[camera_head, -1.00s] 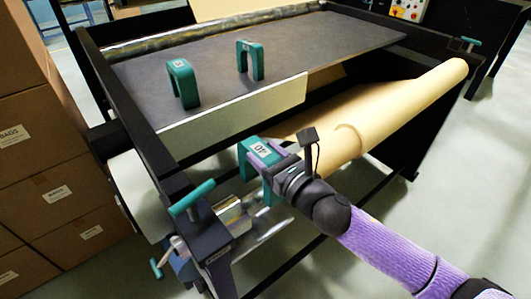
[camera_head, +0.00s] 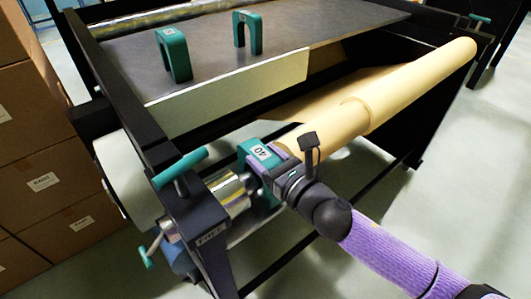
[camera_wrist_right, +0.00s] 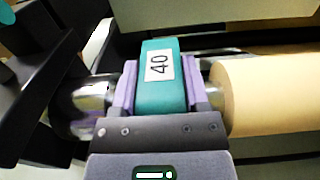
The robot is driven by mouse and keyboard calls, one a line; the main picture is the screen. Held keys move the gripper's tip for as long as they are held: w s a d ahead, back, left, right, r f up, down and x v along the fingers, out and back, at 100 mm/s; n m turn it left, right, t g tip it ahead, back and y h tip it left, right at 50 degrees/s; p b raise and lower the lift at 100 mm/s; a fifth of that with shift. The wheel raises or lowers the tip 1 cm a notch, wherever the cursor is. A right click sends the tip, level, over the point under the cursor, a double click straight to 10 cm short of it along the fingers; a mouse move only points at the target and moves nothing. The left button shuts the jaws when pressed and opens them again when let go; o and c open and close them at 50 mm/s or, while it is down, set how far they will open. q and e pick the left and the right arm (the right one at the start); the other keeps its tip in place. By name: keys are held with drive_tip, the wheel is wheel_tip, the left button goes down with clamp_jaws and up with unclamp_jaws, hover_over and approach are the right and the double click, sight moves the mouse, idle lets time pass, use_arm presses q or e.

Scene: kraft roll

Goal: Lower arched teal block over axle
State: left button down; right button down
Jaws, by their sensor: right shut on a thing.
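The arched teal block (camera_head: 256,155) has a white label reading 40 and stands upright with its legs down. My right gripper (camera_head: 270,172) is shut on it; its purple fingers clasp the block from both sides in the right wrist view (camera_wrist_right: 168,88). The shiny metal axle (camera_head: 234,190) runs from the black frame toward the kraft roll (camera_head: 385,95). In the wrist view the axle (camera_wrist_right: 85,105) shows on both sides of the block, which straddles it between frame and roll. The block's underside is hidden, so I cannot tell whether it rests on the axle.
Two more teal arched blocks (camera_head: 174,55) (camera_head: 247,33) stand on the dark table (camera_head: 320,30). A teal-handled clamp (camera_head: 180,168) sits on the black frame end left of the axle. Cardboard boxes (camera_head: 45,185) are stacked at the left. The floor at right is clear.

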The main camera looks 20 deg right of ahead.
drive_tip(key=shift+f, duration=0.2)
drive_tip(key=shift+c, duration=1.4)
unclamp_jaws()
drive_tip(key=shift+o, duration=1.3)
drive_tip(key=shift+s+d, duration=0.1)
drive_tip(key=shift+s, duration=0.15)
drive_tip(key=v, duration=0.9)
drive_tip(key=shift+s+p, duration=0.15)
drive_tip(key=shift+p, duration=0.15)
